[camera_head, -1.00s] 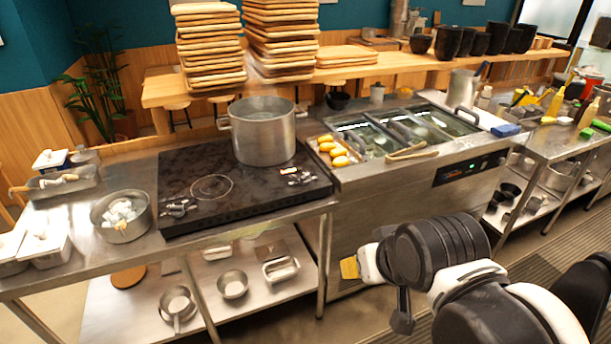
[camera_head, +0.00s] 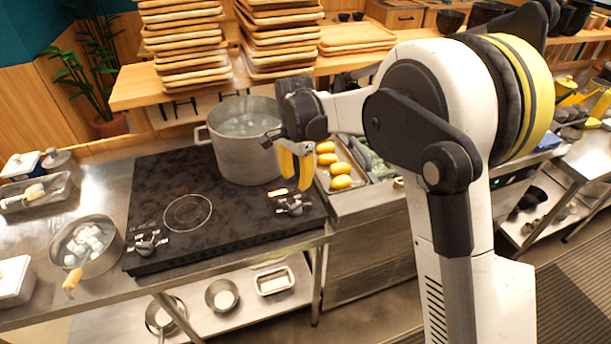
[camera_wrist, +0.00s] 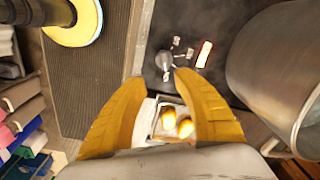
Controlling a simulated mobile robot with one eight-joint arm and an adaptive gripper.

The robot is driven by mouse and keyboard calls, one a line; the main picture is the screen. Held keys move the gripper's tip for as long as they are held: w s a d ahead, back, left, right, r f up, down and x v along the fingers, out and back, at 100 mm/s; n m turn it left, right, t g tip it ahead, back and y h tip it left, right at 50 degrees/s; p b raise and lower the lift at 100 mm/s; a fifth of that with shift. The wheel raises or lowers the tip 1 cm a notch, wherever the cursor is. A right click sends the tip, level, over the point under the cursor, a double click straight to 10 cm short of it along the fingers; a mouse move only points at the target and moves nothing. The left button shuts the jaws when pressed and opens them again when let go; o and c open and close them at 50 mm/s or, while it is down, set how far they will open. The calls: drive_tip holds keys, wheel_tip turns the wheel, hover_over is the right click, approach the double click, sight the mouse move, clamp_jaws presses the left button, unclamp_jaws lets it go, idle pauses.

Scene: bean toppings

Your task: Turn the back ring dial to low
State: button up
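The black cooktop (camera_head: 215,170) has two dials on its near edge. The right dial (camera_head: 291,204) sits near the pot, beside a small lit display (camera_head: 278,193). The left dial (camera_head: 150,243) is at the near left corner. Which one is the back ring dial I cannot tell from labels. My gripper (camera_head: 296,188) hangs above the right dial with yellow fingers pointing down, apart from it. In the wrist view my gripper (camera_wrist: 158,77) is open and empty, with the dial (camera_wrist: 164,60) just beyond the fingertips and the lit display (camera_wrist: 204,54) beside it.
A large metal pot (camera_head: 238,158) of liquid stands on the cooktop, close beside my gripper. A tray (camera_head: 322,184) of yellow items (camera_head: 340,168) is right of the cooktop. A bare ring (camera_head: 188,213) and open cooktop lie left.

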sight(296, 204)
drive_tip(key=shift+m, duration=0.3)
drive_tip(key=f, duration=0.4)
drive_tip(key=f+b, duration=0.1)
drive_tip(key=f, duration=0.3)
drive_tip(key=w+f+b, duration=0.1)
drive_tip(key=f, duration=0.3)
drive_tip(key=shift+w+a, duration=0.1)
drive_tip(key=shift+a, duration=0.1)
clamp_jaws()
